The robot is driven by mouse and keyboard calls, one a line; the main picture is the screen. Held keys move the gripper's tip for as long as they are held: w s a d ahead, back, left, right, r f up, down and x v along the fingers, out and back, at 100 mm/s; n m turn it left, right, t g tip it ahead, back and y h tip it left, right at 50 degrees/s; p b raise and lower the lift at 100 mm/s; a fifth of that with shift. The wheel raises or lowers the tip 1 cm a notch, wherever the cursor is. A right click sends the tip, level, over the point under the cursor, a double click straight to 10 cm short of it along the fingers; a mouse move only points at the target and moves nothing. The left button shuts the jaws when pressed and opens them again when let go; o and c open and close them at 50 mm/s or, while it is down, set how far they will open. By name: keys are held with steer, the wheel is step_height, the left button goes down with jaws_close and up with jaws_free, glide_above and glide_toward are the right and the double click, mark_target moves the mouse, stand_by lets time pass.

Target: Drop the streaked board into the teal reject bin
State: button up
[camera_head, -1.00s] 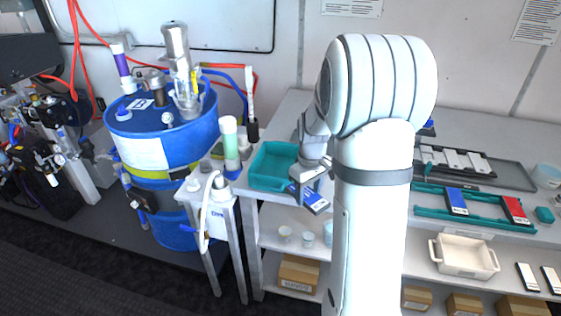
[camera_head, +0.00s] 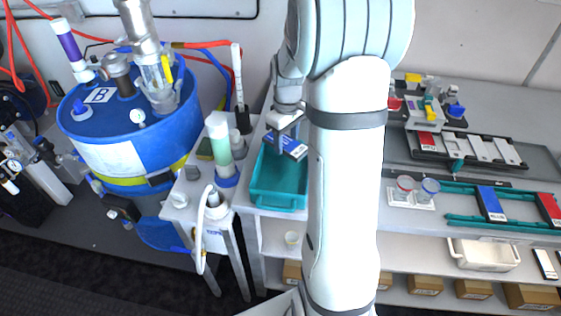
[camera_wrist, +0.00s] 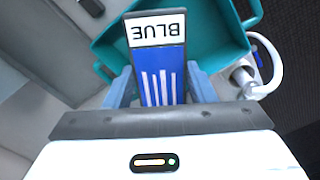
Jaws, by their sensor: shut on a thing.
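My gripper (camera_head: 277,138) is shut on a blue board (camera_head: 292,147), held above the back part of the teal bin (camera_head: 278,203). In the wrist view the board (camera_wrist: 155,62) sits between the two pale blue fingers (camera_wrist: 163,92). It has a white end label reading BLUE, upside down, and several white streaks along its blue face. The teal bin (camera_wrist: 222,52) lies beyond and below it in that view. The bin's visible floor is empty; my arm hides its right side in the head view.
A green-and-white cylinder (camera_head: 221,145) and a small stand with a white hose (camera_head: 203,225) are left of the bin. A blue drum (camera_head: 130,150) stands farther left. At right, a teal rack (camera_head: 462,220) holds a blue board (camera_head: 491,203) and a red board (camera_head: 549,208).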

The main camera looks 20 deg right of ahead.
steer(key=shift+d+f+b, duration=0.1)
steer(key=shift+f+b, duration=1.9)
steer(key=shift+f, duration=0.95)
steer(key=shift+s, duration=0.1)
steer(key=o, duration=1.1)
steer(key=shift+r, duration=0.15)
step_height(320, 180, up, 8)
steer(key=shift+f+b, duration=0.2)
steer(key=shift+b, duration=0.15)
